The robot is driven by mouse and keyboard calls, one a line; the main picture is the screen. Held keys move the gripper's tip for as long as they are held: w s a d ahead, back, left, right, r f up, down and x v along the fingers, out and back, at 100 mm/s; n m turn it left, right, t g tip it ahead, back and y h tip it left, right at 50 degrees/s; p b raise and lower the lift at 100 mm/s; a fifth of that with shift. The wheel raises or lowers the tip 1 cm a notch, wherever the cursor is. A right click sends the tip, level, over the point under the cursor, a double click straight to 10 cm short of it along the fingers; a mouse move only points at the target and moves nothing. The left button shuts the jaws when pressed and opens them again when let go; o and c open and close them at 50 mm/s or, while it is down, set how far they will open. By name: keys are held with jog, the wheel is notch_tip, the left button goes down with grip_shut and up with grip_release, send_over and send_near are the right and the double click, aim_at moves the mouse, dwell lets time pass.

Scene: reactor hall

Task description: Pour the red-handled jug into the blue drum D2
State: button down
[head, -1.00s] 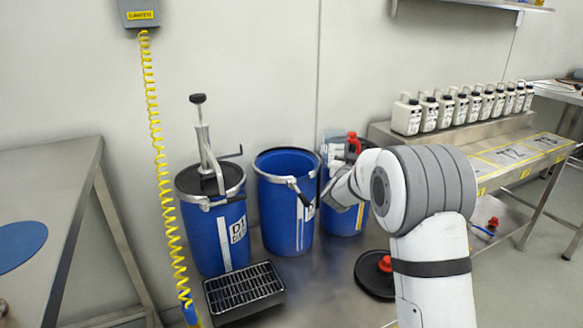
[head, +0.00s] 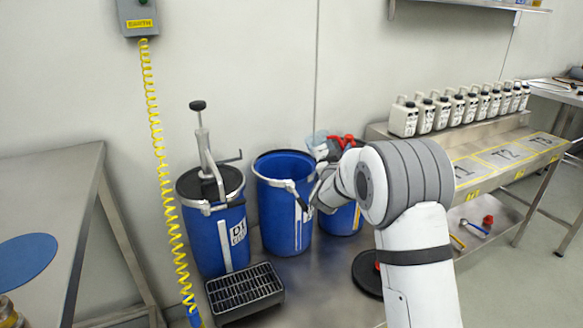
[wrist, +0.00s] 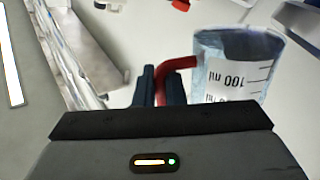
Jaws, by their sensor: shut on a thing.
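The clear jug (wrist: 240,65) fills the upper right of the wrist view, with "100 ml" marks on its side. Its red handle (wrist: 172,72) is between the dark fingers of my gripper (wrist: 159,90), which is shut on it. In the head view the jug (head: 318,141) shows small behind my arm, above the right-hand blue drum and right of the middle one. The middle blue drum (head: 278,215) stands open with a metal rim; its label is partly hidden, so I cannot read D2. How full the jug is I cannot tell.
Blue drum D1 (head: 215,235) with a hand pump stands at left. Another blue drum (head: 340,219) is partly behind my arm. A black grate box (head: 245,292) and a black lid (head: 367,272) lie in front. A yellow coiled cable (head: 160,170) hangs at left.

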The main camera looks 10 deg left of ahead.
aim_at(318, 144)
jog(key=shift+a+r+n, duration=0.25)
jog(key=shift+a+n, duration=0.05)
jog(key=shift+n, duration=0.1)
jog(key=shift+a+r+n+t+y+p, duration=0.2)
jog(key=shift+a+r+n+p, duration=0.2)
jog(key=shift+p, duration=0.25)
jog(key=shift+a+r+n+t+y+p, duration=0.1)
jog(key=shift+a+r+n+t+p, duration=0.15)
jog(key=shift+r+p, duration=0.3)
jog(key=n+p, duration=0.1)
jog(key=n, duration=0.1)
jog(key=a+n+t+y+p, duration=0.1)
jog(key=n, duration=0.1)
jog(key=a+n+y+p, duration=0.1)
jog(key=n+p, duration=0.1)
jog(key=shift+s+r, duration=0.15)
jog(key=shift+r, duration=0.1)
jog(key=shift+a+f+n+t+y+p, duration=0.1)
jog(key=shift+a+n+t+y+p, duration=0.35)
jog(key=shift+n+p, duration=0.75)
jog(key=shift+a+n, duration=0.2)
jog(key=shift+n, duration=0.15)
jog(key=shift+s+a+f+n+y+b, duration=0.1)
jog(key=shift+a+n+y+b, duration=0.3)
jog(key=shift+a+n, duration=0.2)
jog(key=shift+s+a+f+n+y+b, duration=0.1)
jog(key=shift+a+n+y+b, duration=0.15)
jog(key=shift+a+n+b, duration=0.3)
jog(key=shift+a+r, duration=0.1)
jog(key=shift+a, duration=0.05)
